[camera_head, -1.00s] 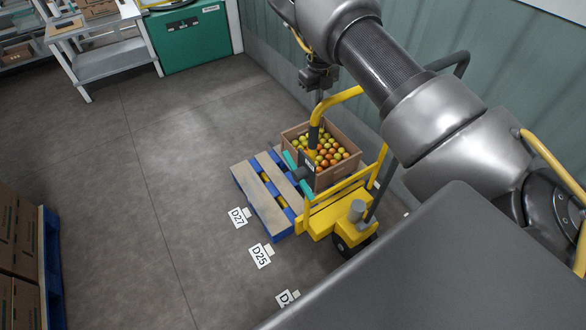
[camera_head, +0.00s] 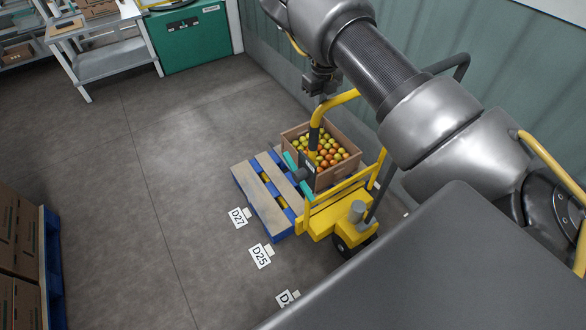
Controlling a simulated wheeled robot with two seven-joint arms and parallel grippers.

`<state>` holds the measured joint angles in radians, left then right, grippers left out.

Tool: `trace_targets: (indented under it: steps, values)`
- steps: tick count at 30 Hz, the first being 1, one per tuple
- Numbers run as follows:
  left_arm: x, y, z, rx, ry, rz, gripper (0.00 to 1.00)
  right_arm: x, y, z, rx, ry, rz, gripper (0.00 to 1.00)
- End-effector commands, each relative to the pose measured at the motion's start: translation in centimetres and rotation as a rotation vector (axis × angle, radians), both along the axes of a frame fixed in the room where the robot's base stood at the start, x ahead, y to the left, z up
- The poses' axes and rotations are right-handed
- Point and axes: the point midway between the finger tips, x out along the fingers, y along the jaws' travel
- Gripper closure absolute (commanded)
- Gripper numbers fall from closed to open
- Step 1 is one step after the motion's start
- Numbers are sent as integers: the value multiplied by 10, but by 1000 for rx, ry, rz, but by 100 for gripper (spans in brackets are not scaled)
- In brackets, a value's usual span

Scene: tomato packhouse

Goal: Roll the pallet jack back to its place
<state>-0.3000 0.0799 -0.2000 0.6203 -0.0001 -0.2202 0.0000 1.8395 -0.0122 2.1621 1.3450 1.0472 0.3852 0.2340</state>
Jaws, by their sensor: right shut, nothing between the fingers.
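The yellow pallet jack (camera_head: 325,220) stands on the floor near the green wall, with a dark wheel at its near side. Its curved yellow and black handle (camera_head: 335,102) rises over the load. A blue pallet with pale boards (camera_head: 262,200) lies at its front; the forks are mostly hidden. A crate (camera_head: 340,175) of red, orange and yellow-green tomatoes sits at the pallet's right side. My right gripper (camera_head: 323,92) is shut and empty, just above and left of the handle in the picture; whether it touches cannot be told. My left gripper is not in view.
Floor labels D27 (camera_head: 238,217) and D25 (camera_head: 260,256) lie left of the jack. Stacked boxes on a blue pallet (camera_head: 52,270) stand at the left edge. A white table (camera_head: 105,62) and green cabinet (camera_head: 190,45) are at the back. The middle floor is clear.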

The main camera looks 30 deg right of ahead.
Motion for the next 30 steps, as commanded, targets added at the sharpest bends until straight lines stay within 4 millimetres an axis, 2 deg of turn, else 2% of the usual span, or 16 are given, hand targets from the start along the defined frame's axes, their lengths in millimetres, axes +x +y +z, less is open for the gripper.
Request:
trace_targets:
  steps: [9,23,30]
  values:
    - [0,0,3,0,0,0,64,-12,1,-2,3,9,-3,100]
    - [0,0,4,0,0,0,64,-15,0,-1,1,5,-3,100]
    - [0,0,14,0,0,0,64,-48,0,0,2,14,-10,100]
